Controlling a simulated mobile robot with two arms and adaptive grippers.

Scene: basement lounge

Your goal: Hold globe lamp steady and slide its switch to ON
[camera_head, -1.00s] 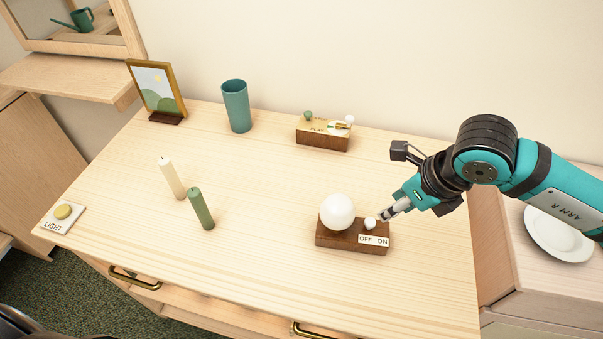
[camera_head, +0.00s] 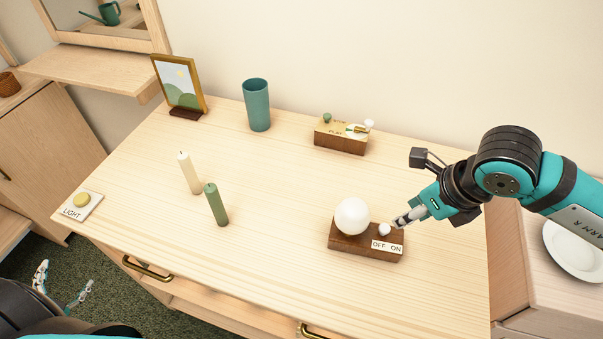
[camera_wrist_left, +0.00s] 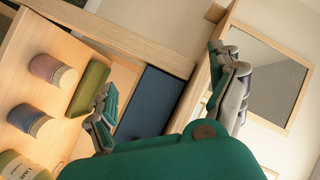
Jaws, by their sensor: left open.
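The globe lamp has a white ball (camera_head: 352,216) on a dark wooden base (camera_head: 350,243), upright near the table's front right. A white switch knob (camera_head: 384,229) stands on the base right of the ball, behind an OFF/ON label (camera_head: 387,246), seemingly nearer the OFF side. My right gripper (camera_head: 401,221) has its fingertips just right of the knob; whether they touch it, and how far they are apart, is unclear. My left gripper (camera_head: 63,286) is open and empty at the lower left, away from the lamp. Its spread fingers also show in the left wrist view (camera_wrist_left: 168,98).
The wooden table (camera_head: 280,240) also holds a cream candle (camera_head: 189,173), a green candle (camera_head: 216,204), a teal cup (camera_head: 257,104), a picture frame (camera_head: 179,84), a PLAY box (camera_head: 341,140) and a LIGHT button (camera_head: 82,201). The table left of the lamp is clear.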

